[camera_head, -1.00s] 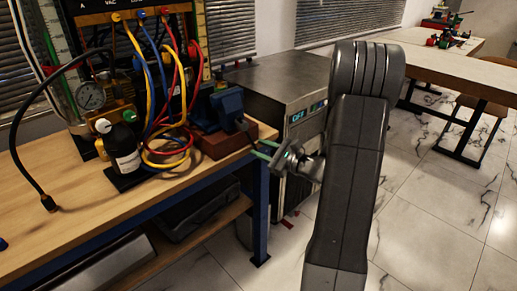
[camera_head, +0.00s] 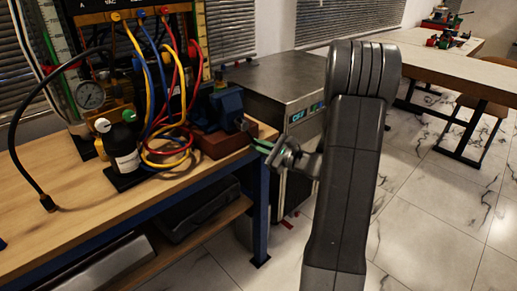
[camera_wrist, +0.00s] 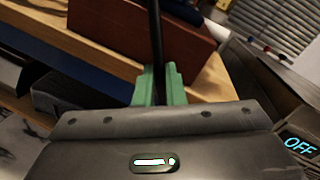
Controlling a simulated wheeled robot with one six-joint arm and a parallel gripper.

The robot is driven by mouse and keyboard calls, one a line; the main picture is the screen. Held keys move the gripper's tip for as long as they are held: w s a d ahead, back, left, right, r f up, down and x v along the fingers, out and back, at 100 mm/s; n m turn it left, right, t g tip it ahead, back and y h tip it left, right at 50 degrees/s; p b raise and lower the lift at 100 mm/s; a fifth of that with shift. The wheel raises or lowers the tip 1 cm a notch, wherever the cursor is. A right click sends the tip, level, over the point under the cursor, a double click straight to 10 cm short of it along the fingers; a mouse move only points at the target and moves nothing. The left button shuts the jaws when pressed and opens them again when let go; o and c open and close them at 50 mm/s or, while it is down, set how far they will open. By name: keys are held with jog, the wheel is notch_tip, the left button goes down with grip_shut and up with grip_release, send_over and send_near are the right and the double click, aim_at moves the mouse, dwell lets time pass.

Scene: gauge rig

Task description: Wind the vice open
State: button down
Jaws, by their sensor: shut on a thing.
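The blue vice (camera_head: 228,104) sits on a red-brown block (camera_head: 224,143) at the bench's right end. The block also shows at the top of the wrist view (camera_wrist: 150,28). My gripper (camera_head: 259,145) is at the front right of the vice, beside the bench corner. In the wrist view its green fingers (camera_wrist: 158,86) are shut on a thin dark bar, the vice handle (camera_wrist: 156,38), which runs up between them. The far end of the handle and the vice's jaw gap are not clear in either view.
Coiled yellow, red and blue leads (camera_head: 165,145) and a black bottle (camera_head: 122,150) stand left of the vice. A metal cabinet (camera_head: 275,85) with a lit display stands close behind and right.

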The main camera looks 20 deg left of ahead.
jog(key=shift+w+d+r+n+h+b, duration=0.35)
jog(key=shift+w+r+n+b, duration=0.3)
jog(key=shift+n, duration=0.45)
jog(key=c, duration=1.5)
grip_release()
jog(key=shift+w+a, duration=0.1)
jog(key=shift+w, duration=0.05)
jog(key=s+d+p, duration=0.1)
jog(key=s+d, duration=0.1)
jog(key=d, duration=1.1)
jog(key=shift+s+d+r, duration=0.3)
jog(key=shift+d+r, duration=0.05)
jog(key=shift+m, duration=0.7)
jog(key=shift+w+a+f, duration=0.25)
jog(key=shift+a, duration=2.1)
jog(key=shift+w+a+f, duration=0.3)
jog(key=shift+a, duration=2)
jog(key=shift+w+a+f, duration=0.25)
jog(key=shift+a, duration=2.1)
